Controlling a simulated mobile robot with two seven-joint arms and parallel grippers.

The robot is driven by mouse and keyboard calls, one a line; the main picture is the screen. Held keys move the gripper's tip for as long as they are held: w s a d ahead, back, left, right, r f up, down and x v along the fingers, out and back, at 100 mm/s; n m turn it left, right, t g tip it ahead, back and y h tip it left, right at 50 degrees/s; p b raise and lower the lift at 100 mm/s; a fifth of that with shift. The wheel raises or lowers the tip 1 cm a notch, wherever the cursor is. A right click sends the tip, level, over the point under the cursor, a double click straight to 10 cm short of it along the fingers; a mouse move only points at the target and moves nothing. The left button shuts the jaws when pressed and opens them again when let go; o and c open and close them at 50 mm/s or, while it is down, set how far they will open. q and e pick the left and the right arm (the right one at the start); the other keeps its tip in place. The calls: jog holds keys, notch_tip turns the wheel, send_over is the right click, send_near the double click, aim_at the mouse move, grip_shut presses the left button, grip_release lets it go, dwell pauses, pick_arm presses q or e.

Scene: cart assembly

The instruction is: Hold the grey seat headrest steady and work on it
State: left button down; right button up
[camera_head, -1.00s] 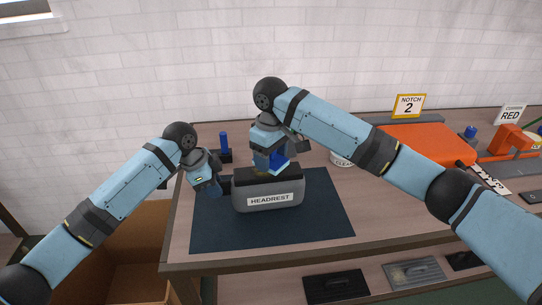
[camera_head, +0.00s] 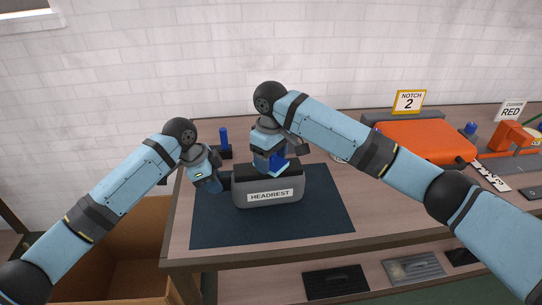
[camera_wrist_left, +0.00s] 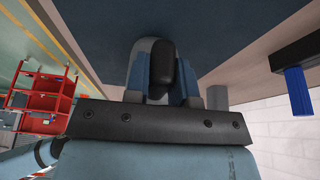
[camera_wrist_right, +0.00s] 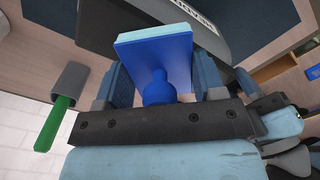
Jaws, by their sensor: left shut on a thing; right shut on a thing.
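The grey headrest (camera_head: 268,205) stands on a dark mat (camera_head: 320,225), with its label "HEADREST" facing me and a black top. My left gripper (camera_head: 222,182) is shut on the left end of the headrest. In the left wrist view that end of the headrest (camera_wrist_left: 158,68) shows between the fingers. My right gripper (camera_head: 271,157) is shut on a blue tool (camera_head: 279,166) over the headrest's top. In the right wrist view the tool (camera_wrist_right: 155,55) has a ball-like handle and a flat plate with a light blue pad. I cannot tell whether the pad touches the headrest.
A dark holder with a blue upright piece (camera_head: 224,138) stands behind the mat. An orange cushion (camera_head: 428,143) lies to the right beside the "NOTCH 2" sign (camera_head: 409,101). A green handle (camera_wrist_right: 55,125) sits in a grey cup. A cardboard box (camera_head: 135,265) stands below left.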

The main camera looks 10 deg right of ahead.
aim_at(283, 160)
jog(key=shift+d, duration=0.1)
jog(key=shift+w+d+r, duration=0.1)
jog(key=shift+d, duration=1.3)
pick_arm(q)
jog(key=shift+r, duration=0.1)
pick_arm(e)
jog(key=shift+s+a+f, duration=0.1)
jog(key=shift+a+f, duration=0.1)
jog(key=shift+a, duration=0.6)
jog(key=shift+s+a+f, duration=0.1)
jog(key=shift+a+f, duration=0.1)
jog(key=shift+a, duration=0.55)
jog(key=shift+w+r, duration=0.1)
jog(key=shift+r, duration=1.45)
pick_arm(q)
jog(key=c, duration=0.9)
grip_release()
